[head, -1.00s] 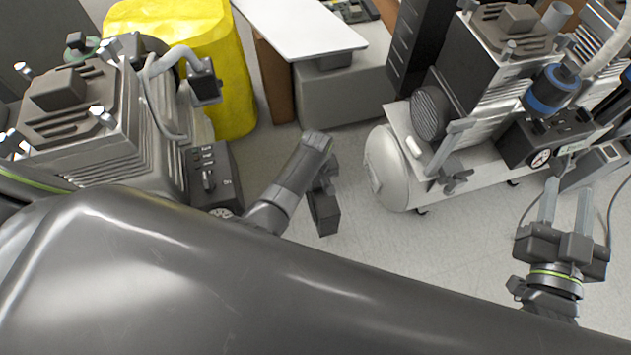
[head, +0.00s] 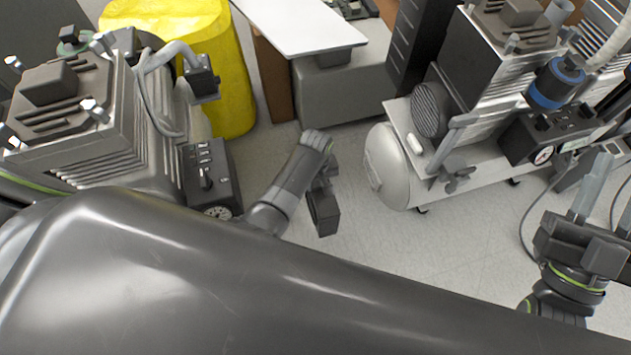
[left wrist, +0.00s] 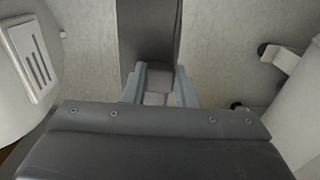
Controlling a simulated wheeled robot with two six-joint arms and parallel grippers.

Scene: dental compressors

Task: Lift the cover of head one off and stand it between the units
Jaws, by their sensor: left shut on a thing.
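My left gripper (head: 324,192) is low between the two compressor units, partly hidden by its own wrist. In the left wrist view its pale fingers (left wrist: 158,92) are shut on a small grey piece (left wrist: 157,76), seemingly part of the cover; a dark strip shows beyond it. Most of the held thing is hidden. The left unit (head: 110,140) has a finned dark top with a raised block, and my arm hides its near side. The right unit (head: 480,110) stands on a white tank (head: 385,165). My right gripper (head: 612,178) is open and looks empty at the right edge.
A yellow bin (head: 225,70) stands behind the left unit. A white-topped table (head: 300,25) and a dark drawer cabinet (head: 415,45) are at the back. The pale floor (head: 350,265) between the units is largely clear. A thin cable lies near my right gripper.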

